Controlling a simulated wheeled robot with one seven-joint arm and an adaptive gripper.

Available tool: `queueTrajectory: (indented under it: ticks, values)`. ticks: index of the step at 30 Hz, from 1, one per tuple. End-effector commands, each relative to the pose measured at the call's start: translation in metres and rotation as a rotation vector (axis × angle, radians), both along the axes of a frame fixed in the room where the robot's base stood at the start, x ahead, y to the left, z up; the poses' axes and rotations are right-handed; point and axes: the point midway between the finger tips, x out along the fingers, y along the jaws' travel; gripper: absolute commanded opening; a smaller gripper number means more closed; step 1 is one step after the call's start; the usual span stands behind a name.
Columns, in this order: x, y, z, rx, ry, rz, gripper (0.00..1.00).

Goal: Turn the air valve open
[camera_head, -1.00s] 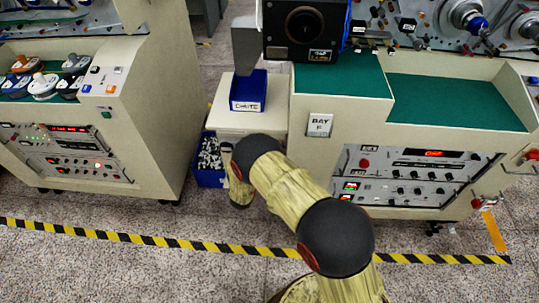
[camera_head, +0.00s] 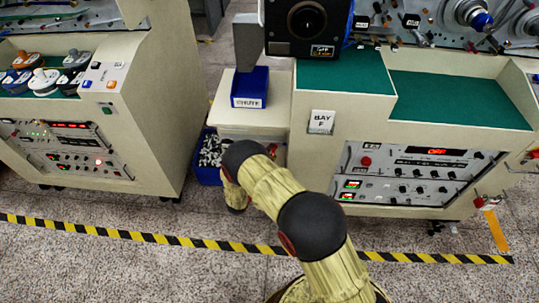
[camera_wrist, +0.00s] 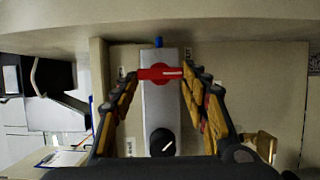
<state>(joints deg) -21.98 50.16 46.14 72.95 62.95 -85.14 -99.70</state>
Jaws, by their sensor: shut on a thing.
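In the wrist view, the air valve's red handle (camera_wrist: 160,73) lies crosswise over a narrow grey plate on a beige panel. A blue fitting (camera_wrist: 158,42) sticks out at the plate's top end, and a black knob (camera_wrist: 162,143) with a white mark sits lower on the plate. My gripper (camera_wrist: 165,77) has one finger at each end of the red handle and is shut on it.
A blue bin of small parts (camera_head: 207,178) is on the floor. Another machine (camera_head: 150,110) stands at left. Yellow-black tape (camera_head: 150,237) crosses open floor. A clipboard (camera_wrist: 62,158) shows lower left in the wrist view.

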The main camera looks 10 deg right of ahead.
Motion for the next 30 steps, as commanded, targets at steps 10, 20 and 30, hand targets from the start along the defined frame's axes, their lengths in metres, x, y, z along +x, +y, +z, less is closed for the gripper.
queueTrajectory:
  ticks: [10, 20, 30]
  values:
    - [0.0013, 0.0021, -0.0004, -0.012, 0.005, 0.006, 0.2]
    - [0.0009, 0.0015, -0.0003, -0.012, 0.005, 0.004, 0.55]
    - [0.0005, 0.0005, -0.0003, -0.012, 0.005, 0.002, 0.64]
